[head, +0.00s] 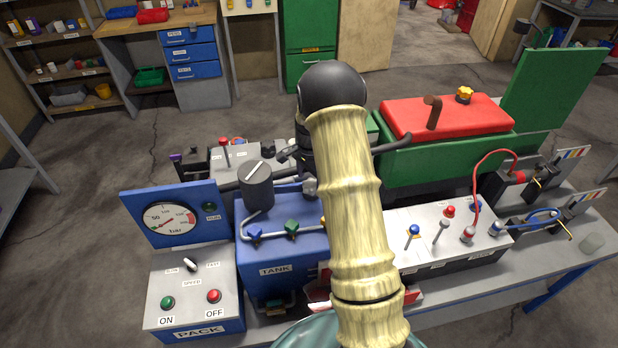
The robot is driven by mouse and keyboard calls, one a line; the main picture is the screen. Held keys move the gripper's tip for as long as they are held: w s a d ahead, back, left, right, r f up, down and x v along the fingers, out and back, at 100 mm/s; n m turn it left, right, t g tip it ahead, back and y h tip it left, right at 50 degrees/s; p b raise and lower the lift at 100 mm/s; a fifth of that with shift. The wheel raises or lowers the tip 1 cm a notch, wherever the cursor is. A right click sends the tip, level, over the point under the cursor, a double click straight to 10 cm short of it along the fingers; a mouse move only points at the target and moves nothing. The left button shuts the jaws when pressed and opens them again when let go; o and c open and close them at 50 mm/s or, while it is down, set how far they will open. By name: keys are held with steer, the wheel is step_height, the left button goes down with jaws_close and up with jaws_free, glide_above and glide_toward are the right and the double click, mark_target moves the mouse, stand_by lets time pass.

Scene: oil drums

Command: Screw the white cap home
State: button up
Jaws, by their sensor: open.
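I cannot pick out a white cap in the head view; my arm covers the middle of the bench. The blue tank (281,250), labelled TANK, stands at the bench's centre left, partly behind my arm. A dark grey cylinder (257,188) with a white mark on top stands at its back left corner. My gripper (290,154) is only partly in view, dark, behind my pale arm link and above the back of the tank. It is open. Whether anything lies between its fingers is hidden.
The blue gauge panel (172,218) and PACK control box (193,291) stand at left. A grey box (243,160) with levers is behind the tank. At right are a lever panel (440,238), a red-lidded green case (450,117) and cable connectors (516,178). Floor (120,135) behind is clear.

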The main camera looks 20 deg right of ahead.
steer(key=shift+d+f, duration=0.1)
steer(key=shift+f, duration=0.4)
steer(key=shift+c, duration=0.4)
steer(key=c, duration=1)
steer(key=m+p, duration=0.1)
steer(key=m, duration=0.3)
steer(key=shift+s+r, duration=0.1)
steer(key=shift+r, duration=0.05)
steer(key=shift+m, duration=0.3)
steer(key=shift+m+p, duration=0.3)
